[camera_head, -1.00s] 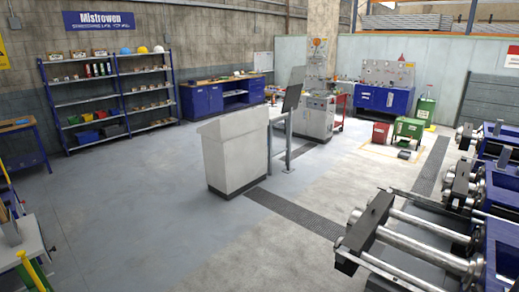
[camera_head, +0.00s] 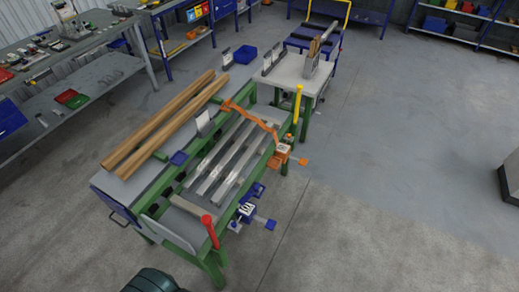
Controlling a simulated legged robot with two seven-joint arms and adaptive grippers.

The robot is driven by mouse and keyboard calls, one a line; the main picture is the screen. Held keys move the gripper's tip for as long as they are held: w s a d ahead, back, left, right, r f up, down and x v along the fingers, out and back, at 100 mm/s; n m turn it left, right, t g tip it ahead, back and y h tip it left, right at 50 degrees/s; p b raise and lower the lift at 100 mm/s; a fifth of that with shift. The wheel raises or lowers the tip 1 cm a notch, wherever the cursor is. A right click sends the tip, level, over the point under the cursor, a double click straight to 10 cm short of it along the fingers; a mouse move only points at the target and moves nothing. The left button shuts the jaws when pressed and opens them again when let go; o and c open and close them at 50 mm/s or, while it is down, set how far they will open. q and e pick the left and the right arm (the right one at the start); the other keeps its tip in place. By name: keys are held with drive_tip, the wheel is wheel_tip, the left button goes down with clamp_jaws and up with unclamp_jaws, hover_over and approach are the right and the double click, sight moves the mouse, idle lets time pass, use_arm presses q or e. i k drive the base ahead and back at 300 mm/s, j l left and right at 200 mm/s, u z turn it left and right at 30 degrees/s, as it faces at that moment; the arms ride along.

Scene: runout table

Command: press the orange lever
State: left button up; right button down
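The green-framed runout table (camera_head: 170,222) stands left of centre in the head view. On its right side is an orange mechanism (camera_head: 281,155) with a short lever ending in a flat orange pad (camera_head: 303,161) that sticks out to the right. A bent orange arm (camera_head: 250,115) reaches across the table top behind it. A similar blue mechanism (camera_head: 246,211) with a blue pad (camera_head: 270,225) sits nearer, on the same side. Neither of my grippers is in view.
A red handle (camera_head: 210,231) and a yellow handle (camera_head: 298,104) stand upright on the table's right side. Metal bars and wooden beams (camera_head: 165,122) lie on top. A dark rounded thing (camera_head: 152,280) shows at the bottom edge.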

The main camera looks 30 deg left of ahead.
sight(303, 161)
drive_tip(key=i+l+u, duration=0.2)
drive_tip(key=u, duration=0.2)
drive_tip(key=i+l+u, duration=0.25)
drive_tip(key=u, duration=0.15)
drive_tip(key=i+l+u, duration=0.2)
drive_tip(key=l+u, duration=0.2)
drive_tip(key=i+l+u, duration=0.1)
drive_tip(key=l+u, duration=0.3)
